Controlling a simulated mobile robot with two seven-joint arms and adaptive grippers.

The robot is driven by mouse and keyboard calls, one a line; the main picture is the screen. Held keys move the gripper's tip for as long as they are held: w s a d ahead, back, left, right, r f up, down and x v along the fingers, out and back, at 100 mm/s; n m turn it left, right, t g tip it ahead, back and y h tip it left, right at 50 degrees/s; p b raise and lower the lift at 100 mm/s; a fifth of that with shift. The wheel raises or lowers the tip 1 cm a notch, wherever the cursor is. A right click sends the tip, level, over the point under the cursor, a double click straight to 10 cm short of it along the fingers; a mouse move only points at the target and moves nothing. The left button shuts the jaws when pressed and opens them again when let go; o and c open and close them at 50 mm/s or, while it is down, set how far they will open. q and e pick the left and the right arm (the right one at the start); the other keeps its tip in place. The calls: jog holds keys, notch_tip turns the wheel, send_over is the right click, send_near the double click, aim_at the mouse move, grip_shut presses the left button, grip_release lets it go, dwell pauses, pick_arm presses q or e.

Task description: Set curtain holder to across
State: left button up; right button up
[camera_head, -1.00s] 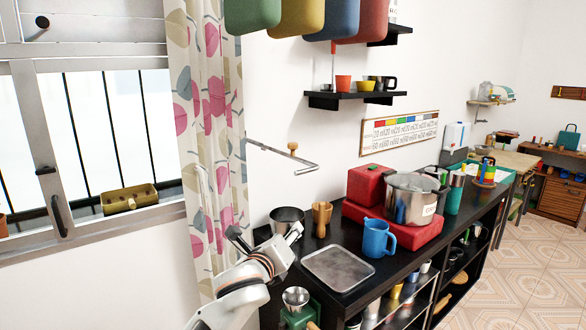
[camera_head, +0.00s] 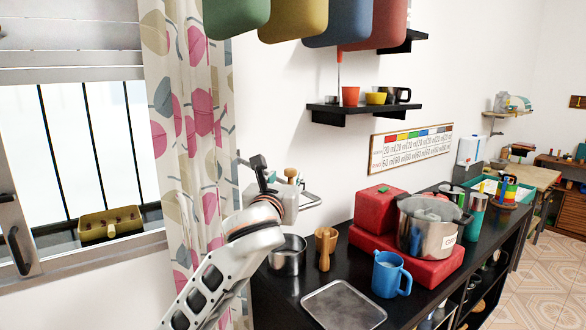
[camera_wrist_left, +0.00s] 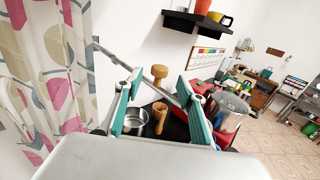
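The curtain holder is a grey metal rod (camera_head: 308,198) on the white wall beside the patterned curtain (camera_head: 190,120), with a round wooden knob (camera_head: 291,172) on it. In the left wrist view the rod (camera_wrist_left: 112,56) slants down to the right, and the knob (camera_wrist_left: 159,71) shows between my finger lines, near the tips. My left gripper (camera_head: 278,178) is raised in front of the holder and hides part of the rod. Its two teal-padded fingers (camera_wrist_left: 157,98) are apart with nothing gripped. Whether they touch the rod cannot be told. My right gripper is not in view.
Below stands a black shelf unit with a steel pot (camera_head: 287,255), a wooden cup (camera_head: 326,248), a metal tray (camera_head: 344,304), a blue mug (camera_head: 390,274) and a large pot (camera_head: 428,228). A black wall shelf (camera_head: 365,110) is to the right. Coloured containers hang above.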

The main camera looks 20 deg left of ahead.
aim_at(289, 172)
pick_arm(q)
jog(key=w, duration=0.5)
jog(key=shift+w+a+r, duration=0.1)
jog(key=shift+a, duration=0.2)
jog(key=shift+w+p, duration=0.3)
jog(key=shift+w, duration=0.25)
jog(key=shift+w+a, duration=0.1)
jog(key=shift+w, duration=0.1)
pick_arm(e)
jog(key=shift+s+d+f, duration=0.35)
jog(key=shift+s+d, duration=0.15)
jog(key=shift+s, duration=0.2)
pick_arm(q)
jog(key=shift+c, duration=0.5)
grip_shut()
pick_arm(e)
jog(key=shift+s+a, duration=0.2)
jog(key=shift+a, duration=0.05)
